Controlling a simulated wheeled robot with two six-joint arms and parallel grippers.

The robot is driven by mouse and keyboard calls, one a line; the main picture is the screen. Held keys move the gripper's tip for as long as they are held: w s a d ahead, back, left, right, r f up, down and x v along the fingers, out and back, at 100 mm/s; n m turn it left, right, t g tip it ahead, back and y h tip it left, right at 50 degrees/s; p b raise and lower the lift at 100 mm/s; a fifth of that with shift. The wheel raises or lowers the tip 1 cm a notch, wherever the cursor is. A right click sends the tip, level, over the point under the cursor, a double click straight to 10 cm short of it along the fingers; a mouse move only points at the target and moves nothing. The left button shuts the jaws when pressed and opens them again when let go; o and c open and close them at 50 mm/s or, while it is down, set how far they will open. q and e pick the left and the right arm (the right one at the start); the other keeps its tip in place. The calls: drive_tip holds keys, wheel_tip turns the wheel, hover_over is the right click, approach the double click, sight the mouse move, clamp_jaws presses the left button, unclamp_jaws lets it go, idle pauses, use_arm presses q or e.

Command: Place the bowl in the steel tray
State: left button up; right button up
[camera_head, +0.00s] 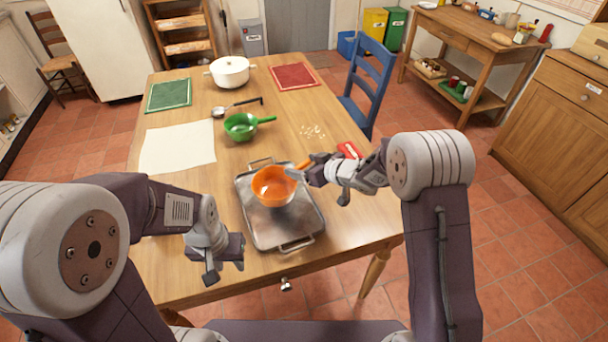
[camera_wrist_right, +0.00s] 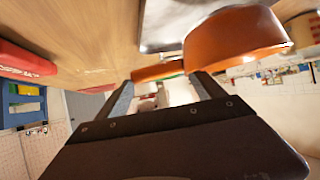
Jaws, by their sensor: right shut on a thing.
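The orange bowl (camera_head: 272,187) has a short handle and is over the steel tray (camera_head: 262,233), toward its far part. My right gripper (camera_head: 303,173) is shut on the bowl's handle, coming from the right. In the right wrist view the orange bowl (camera_wrist_right: 235,38) shows with its handle between the fingers (camera_wrist_right: 165,82), and part of the steel tray (camera_wrist_right: 170,20) is behind it. I cannot tell whether the bowl touches the tray. My left gripper (camera_head: 226,268) hangs empty at the near left of the tray, fingers apart.
A green handled bowl (camera_head: 240,128), a ladle (camera_head: 220,112), a white pot (camera_head: 230,72) and a white sheet (camera_head: 175,148) lie farther back. A red item (camera_head: 348,150) is right of the tray. The table's right front is clear.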

use_arm(q)
drive_tip(key=shift+f+b, duration=0.5)
drive_tip(key=shift+f, duration=0.25)
use_arm(e)
wheel_tip(320, 180, down, 4)
drive_tip(key=shift+r, duration=0.25)
use_arm(q)
drive_tip(key=shift+r, duration=0.1)
use_arm(e)
drive_tip(key=o, duration=1.9)
use_arm(q)
wheel_tip(320, 180, up, 2)
drive_tip(key=shift+r+p, duration=0.1)
drive_tip(key=shift+p, duration=1.05)
use_arm(e)
drive_tip(key=v, duration=1.2)
drive_tip(key=shift+r, duration=0.15)
